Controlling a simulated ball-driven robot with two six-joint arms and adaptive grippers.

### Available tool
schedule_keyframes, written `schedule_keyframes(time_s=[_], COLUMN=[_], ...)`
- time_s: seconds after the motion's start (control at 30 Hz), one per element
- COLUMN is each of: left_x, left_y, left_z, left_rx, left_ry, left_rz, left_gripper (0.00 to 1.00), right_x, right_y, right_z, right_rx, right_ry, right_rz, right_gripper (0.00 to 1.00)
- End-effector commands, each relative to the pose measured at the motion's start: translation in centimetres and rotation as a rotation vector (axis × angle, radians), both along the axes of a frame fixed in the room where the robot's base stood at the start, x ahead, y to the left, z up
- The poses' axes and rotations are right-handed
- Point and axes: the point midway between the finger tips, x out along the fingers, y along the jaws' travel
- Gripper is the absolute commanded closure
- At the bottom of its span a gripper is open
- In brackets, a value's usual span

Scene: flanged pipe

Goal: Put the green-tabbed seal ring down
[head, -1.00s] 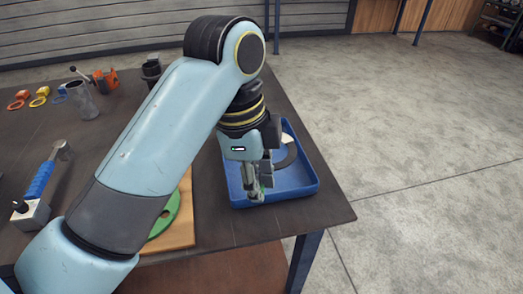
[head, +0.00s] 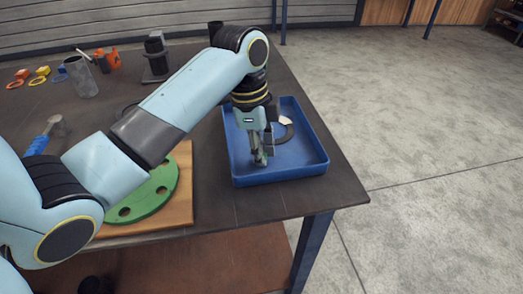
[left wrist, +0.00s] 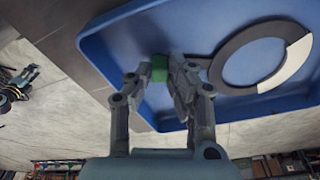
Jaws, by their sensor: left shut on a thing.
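My left gripper (head: 260,160) is over the near left part of the blue tray (head: 282,179), pointing down. In the left wrist view its fingers (left wrist: 160,75) are shut on the green tab (left wrist: 160,68) of the seal ring. The tray's rim also shows in the left wrist view (left wrist: 95,42). My right gripper is not in view.
A dark flat ring with a pale section (left wrist: 228,62) lies in the tray, right of the fingers. A green flange disc (head: 150,192) lies on a wooden board (head: 183,205) left of the tray. Yellow-tabbed (head: 38,81) and other small rings lie far left. The table's right edge is near.

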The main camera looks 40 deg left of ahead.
Motion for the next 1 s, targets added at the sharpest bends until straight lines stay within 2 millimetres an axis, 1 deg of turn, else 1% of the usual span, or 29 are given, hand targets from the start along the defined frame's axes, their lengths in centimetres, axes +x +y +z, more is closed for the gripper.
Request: schedule_keyframes(time_s=[0.2,0.23,0.4,0.67,0.77,0.87,1.0], left_x=[0.0,0.0,0.0,0.0,0.0,0.0,-0.2], left_y=[0.0,0.0,0.0,0.0,0.1,0.3,0.8], left_z=[0.0,0.0,0.0,0.1,0.9,2.5,5.8], left_rx=[0.0,0.0,0.0,0.0,0.001,0.002,0.002], left_ry=[-0.001,-0.001,-0.001,-0.001,-0.004,-0.006,-0.008], left_rz=[0.0,0.0,0.0,0.0,0.001,0.0,-0.001], left_gripper=[1.0,0.8,0.59,0.59,0.59,0.59,0.59], right_x=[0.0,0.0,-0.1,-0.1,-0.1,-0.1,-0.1], right_y=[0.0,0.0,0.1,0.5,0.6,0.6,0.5], right_z=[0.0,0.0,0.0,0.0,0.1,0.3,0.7], right_rx=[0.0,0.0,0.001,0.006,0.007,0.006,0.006], right_ry=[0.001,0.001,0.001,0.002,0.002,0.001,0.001], right_rz=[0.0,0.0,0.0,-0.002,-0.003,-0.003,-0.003], right_gripper=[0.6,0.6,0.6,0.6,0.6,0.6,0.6])
